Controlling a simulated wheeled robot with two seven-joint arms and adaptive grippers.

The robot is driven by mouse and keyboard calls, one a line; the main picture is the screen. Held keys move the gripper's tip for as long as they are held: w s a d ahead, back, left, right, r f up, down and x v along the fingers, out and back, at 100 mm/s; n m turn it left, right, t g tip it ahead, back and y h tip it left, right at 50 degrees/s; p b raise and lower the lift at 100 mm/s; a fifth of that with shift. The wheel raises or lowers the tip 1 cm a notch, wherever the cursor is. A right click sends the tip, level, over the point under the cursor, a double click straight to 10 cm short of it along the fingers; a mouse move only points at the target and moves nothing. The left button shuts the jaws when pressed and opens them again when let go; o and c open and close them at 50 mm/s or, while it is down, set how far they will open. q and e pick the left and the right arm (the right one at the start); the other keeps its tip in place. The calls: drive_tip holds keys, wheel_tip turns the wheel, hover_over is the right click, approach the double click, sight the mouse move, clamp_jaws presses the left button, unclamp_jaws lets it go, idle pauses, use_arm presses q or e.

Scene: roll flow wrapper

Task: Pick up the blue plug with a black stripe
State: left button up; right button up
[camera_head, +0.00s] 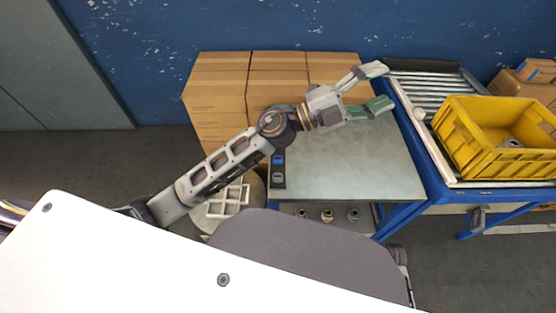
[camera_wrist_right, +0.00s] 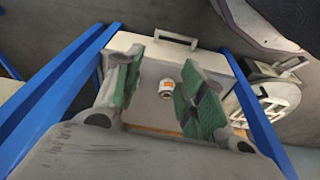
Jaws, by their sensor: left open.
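I cannot make out a blue plug with a black stripe in either view. My left gripper (camera_head: 379,88) is open and empty, its fingers spread above the far right of the grey table (camera_head: 375,170). In the right wrist view, my right gripper (camera_wrist_right: 158,62) is open, its green pads apart. A white plug with an orange stripe (camera_wrist_right: 166,88) shows between and beyond these fingers, on a light surface. In the head view, several small plugs (camera_head: 327,215) sit on a shelf below the table's near edge; their colours are too small to tell.
A black panel with blue parts (camera_head: 278,170) is at the table's left edge. Cardboard boxes (camera_head: 217,90) stand behind. A yellow crate (camera_head: 480,155) with a grey part inside sits on a roller conveyor (camera_head: 425,85) at right. A white divided tray (camera_head: 230,199) is at the table's left.

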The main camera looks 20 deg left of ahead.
use_arm(q)
drive_tip(key=s+d+f+m+g+y, duration=0.1)
drive_tip(key=s+f+m+g+y, duration=0.1)
drive_tip(key=f+m+g+y, duration=0.45)
drive_tip(key=s+f+m+g+y, duration=0.2)
drive_tip(key=f+m+g, duration=0.25)
drive_tip(key=f, duration=0.45)
drive_tip(key=w+a+f+y, duration=0.2)
drive_tip(key=a+y, duration=0.2)
drive_tip(key=a, duration=0.3)
drive_tip(key=w+a+f+n+y, duration=0.1)
drive_tip(key=w+a+f+y, duration=0.2)
drive_tip(key=a, duration=0.5)
drive_tip(key=w+a+f+n+t+y, duration=0.1)
drive_tip(key=w+a+f+y, duration=0.1)
drive_tip(key=a+y, duration=0.3)
drive_tip(key=w+a, duration=0.1)
drive_tip(key=a, duration=0.1)
drive_tip(key=shift+a+f, duration=0.15)
drive_tip(key=shift+a, duration=0.2)
use_arm(e)
drive_tip(key=s+f, duration=0.2)
drive_tip(key=f, duration=0.5)
drive_tip(key=s+f, duration=0.2)
drive_tip(key=f, duration=0.5)
drive_tip(key=shift+s+f+g, duration=0.2)
drive_tip(key=shift+s+g, duration=0.1)
drive_tip(key=shift+s, duration=0.05)
